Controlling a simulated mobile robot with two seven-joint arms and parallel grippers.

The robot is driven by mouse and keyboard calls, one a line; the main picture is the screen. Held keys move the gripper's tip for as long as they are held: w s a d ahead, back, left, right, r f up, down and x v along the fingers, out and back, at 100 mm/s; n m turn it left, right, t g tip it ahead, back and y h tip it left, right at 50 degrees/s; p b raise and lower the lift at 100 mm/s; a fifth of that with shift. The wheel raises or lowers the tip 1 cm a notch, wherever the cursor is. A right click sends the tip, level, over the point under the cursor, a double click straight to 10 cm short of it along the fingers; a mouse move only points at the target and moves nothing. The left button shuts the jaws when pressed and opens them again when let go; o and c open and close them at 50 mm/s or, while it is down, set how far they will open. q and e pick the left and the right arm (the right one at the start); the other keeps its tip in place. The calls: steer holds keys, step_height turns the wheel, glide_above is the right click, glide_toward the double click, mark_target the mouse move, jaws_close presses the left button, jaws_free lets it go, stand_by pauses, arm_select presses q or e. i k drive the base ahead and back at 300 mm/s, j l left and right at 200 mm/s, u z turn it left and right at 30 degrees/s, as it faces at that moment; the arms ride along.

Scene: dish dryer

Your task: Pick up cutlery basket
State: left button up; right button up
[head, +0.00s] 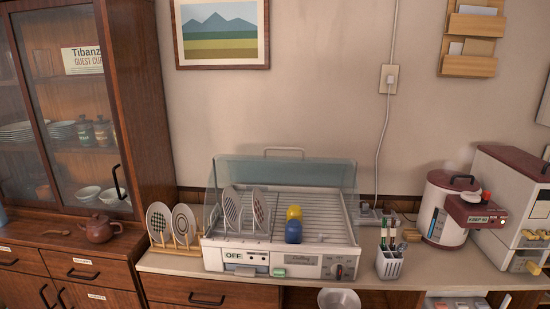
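The cutlery basket (389,264) is a small white holder with slots in its front. It stands upright on the counter, just right of the dish dryer, in the head view. Several utensils or brushes stick up out of it, some with dark or green parts. Neither of my grippers is in the head view, so their state is not shown.
The dish dryer (215,257) holds plates and a yellow and a blue cup (293,232). A plate rack (175,246) stands left of it. A red-and-white water boiler (445,213) and a white appliance (500,190) stand right. A bowl (338,299) sits below the counter.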

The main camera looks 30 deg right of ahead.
mark_target(387, 265)
steer(key=z, duration=1.65)
